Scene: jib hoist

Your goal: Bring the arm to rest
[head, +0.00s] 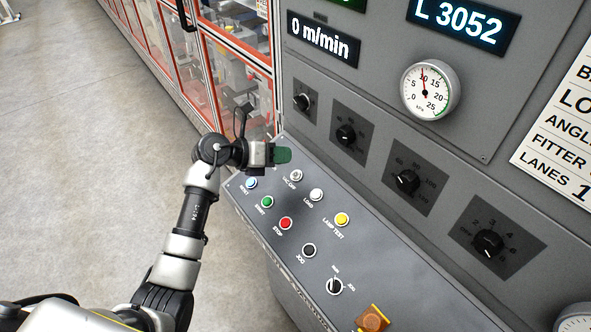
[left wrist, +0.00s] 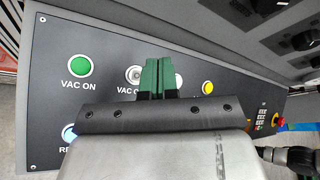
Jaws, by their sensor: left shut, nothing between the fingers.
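My left arm (head: 190,215) reaches in from the lower left, with its left gripper (head: 283,155) over the far-left end of the sloped control panel (head: 300,215). The green fingers are pressed together with nothing between them, and they also show in the left wrist view (left wrist: 158,78). There they cover parts of two white buttons, one labelled VAC OFF (left wrist: 134,74). The green VAC ON button (left wrist: 80,66) is clear in the wrist view but hidden in the head view. I cannot tell whether the fingertips touch the panel. My right gripper is not in view.
A blue button (head: 250,182), green button (head: 267,202), red STOP button (head: 285,223) and yellow LAMP TEST button (head: 342,219) sit on the panel. The upright panel with several knobs (head: 406,181) and a gauge (head: 430,91) rises behind. Open floor (head: 90,150) lies left.

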